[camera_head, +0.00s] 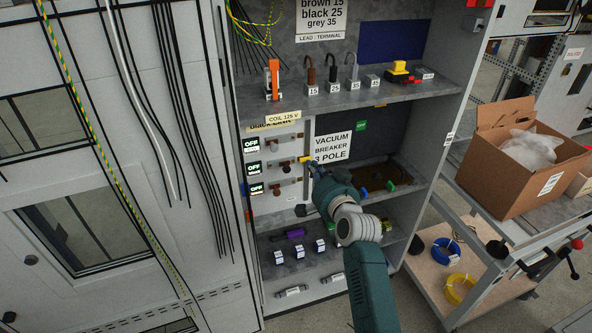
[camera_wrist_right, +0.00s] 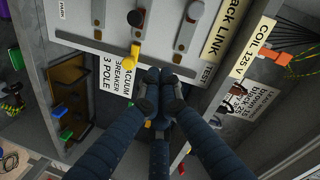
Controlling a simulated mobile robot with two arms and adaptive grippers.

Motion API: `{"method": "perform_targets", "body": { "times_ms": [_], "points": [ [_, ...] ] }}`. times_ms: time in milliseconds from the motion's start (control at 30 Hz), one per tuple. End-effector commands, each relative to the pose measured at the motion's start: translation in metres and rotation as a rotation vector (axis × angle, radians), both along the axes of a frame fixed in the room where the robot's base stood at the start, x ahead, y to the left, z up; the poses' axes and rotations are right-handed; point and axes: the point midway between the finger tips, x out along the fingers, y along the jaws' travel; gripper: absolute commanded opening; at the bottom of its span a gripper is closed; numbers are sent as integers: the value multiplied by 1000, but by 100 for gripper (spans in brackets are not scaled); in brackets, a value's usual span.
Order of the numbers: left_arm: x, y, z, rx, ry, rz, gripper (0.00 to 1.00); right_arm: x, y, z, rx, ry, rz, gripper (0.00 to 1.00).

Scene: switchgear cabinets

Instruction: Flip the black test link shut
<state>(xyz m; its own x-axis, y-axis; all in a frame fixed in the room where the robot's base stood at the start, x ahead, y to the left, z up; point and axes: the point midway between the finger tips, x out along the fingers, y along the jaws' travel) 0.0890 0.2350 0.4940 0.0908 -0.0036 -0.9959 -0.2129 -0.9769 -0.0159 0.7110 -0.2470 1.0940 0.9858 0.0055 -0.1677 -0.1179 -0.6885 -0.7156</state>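A pale panel (camera_head: 285,198) on the cabinet carries three rows of flip links, each with an OFF tag on its left. The middle link has a yellow handle (camera_head: 305,159), also in the right wrist view (camera_wrist_right: 135,55), where a dark knob (camera_wrist_right: 135,18) sits on the same row. A partly hidden sign (camera_wrist_right: 222,28) reads "ACK LINK"; which link is the black one is unclear. My right gripper (camera_head: 311,168) is just below and right of the yellow handle. In the wrist view its fingertips (camera_wrist_right: 160,75) are together, beside the handle, with nothing visible between them. My left gripper is out of view.
A shelf (camera_head: 350,97) above holds an orange tool and several numbered leads. A "VACUUM BREAKER 3 POLE" sign (camera_head: 333,147) stands close to the right of the links. Lower shelves hold small parts. A trolley with a cardboard box (camera_head: 525,165) stands at the right.

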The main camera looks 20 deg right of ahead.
Motion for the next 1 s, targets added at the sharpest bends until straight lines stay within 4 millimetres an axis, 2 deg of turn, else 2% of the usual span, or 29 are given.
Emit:
{"method": "perform_targets", "body": {
  "times_ms": [33,333,400,600,1000],
  "points": [
    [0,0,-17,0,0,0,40,12,0,-8,1,-4,0,0],
    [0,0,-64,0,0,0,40,72,1,-19,0,-2,1,0],
    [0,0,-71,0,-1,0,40,70,12,-30,2,1,2,0],
    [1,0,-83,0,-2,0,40,72,26,-40,0,0,0,0],
    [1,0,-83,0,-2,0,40,72,28,-40,-1,1,-1,0]
  ]
}}
